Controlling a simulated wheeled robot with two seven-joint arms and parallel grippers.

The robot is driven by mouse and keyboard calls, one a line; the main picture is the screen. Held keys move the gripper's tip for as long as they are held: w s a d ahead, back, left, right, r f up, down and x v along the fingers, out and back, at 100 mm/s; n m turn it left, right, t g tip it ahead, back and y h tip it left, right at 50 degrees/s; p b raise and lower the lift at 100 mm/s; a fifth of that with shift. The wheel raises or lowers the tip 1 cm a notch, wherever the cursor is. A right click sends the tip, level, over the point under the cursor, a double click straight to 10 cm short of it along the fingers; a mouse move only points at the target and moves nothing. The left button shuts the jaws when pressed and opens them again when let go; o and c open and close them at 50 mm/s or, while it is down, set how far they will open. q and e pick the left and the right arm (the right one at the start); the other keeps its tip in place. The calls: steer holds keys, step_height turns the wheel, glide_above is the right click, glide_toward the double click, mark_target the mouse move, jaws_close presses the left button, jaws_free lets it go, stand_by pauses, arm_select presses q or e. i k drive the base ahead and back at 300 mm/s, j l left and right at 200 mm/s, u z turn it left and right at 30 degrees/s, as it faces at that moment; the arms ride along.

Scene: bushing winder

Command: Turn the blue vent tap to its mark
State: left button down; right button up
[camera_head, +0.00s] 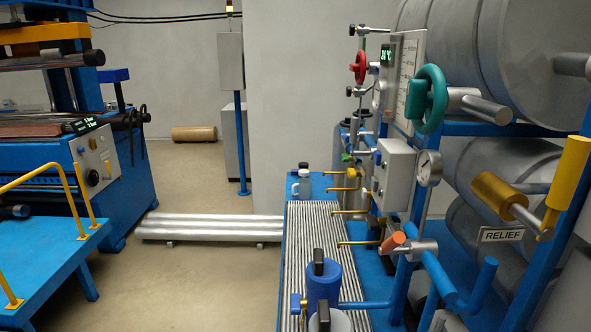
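No part labelled as a vent tap can be read in the head view. A blue bar with an upturned end (470,288) stands out at the lower right, beside a grey fitting with an orange handle (392,242). It may be the blue tap or only a pipe; I cannot tell which. A small blue part (378,157) also shows on the grey box (394,175). No alignment mark can be made out. Neither of my grippers is in view.
A green handwheel (428,99), a red handwheel (359,67), a gauge (429,168) and a yellow lever near the RELIEF sign (502,235) crowd the right rack. A blue canister (323,280) stands on the ribbed bench top (310,228). Floor (195,270) is clear at centre left.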

mark_target(296, 298)
steer(key=i+j+z, duration=0.15)
steer(key=j, duration=0.15)
steer(key=i+j+z, duration=0.2)
steer(key=j, duration=0.15)
steer(key=i+j+z, duration=0.15)
steer(key=j, duration=0.2)
steer(key=z, duration=0.4)
steer(key=j+z, duration=0.2)
steer(key=j, duration=0.15)
steer(key=k+j+z, duration=0.1)
steer(key=j+z, duration=0.15)
steer(key=k+j+z, duration=0.2)
steer(key=j, duration=0.25)
steer(key=j+z, duration=0.25)
steer(key=k+j, duration=0.05)
